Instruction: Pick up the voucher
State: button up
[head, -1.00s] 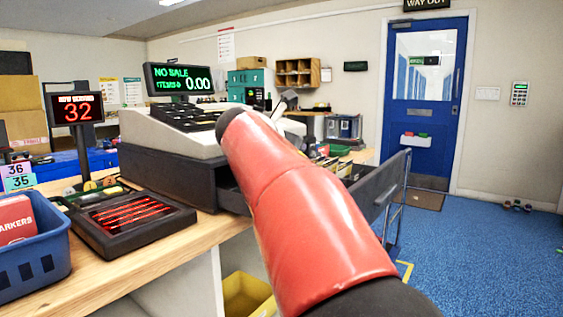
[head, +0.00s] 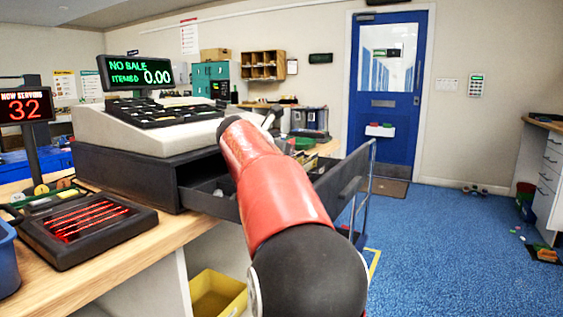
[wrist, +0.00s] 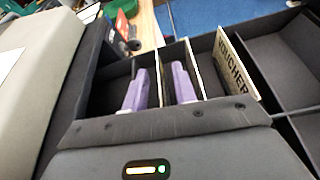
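The voucher (wrist: 237,68) is a cream card marked "VOUCHER", standing on edge and leaning in a compartment of the open till drawer in the wrist view. My gripper (wrist: 159,70) has two purple fingertips set apart over the drawer, to the left of the voucher and not touching it. Thin pale upright strips show between and beside the fingers; I cannot tell whether they are dividers or cards. In the head view the open drawer (head: 338,186) shows beyond my red arm, which hides my gripper and the voucher.
The cash register (head: 150,130) stands on the wooden counter above the drawer. A black tray with red strips (head: 88,228) lies at left beside the "32" display (head: 25,106). A yellow bin (head: 215,296) is below. Blue floor is open at right, before the blue door (head: 388,110).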

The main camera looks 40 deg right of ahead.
jog(key=shift+w+d+f, duration=0.2)
jog(key=shift+w+d, duration=0.05)
jog(key=shift+d, duration=0.2)
grip_shut()
notch_tip(320, 180, up, 9)
jog(key=shift+r, duration=0.55)
jog(key=shift+s, duration=0.1)
dwell(1.0)
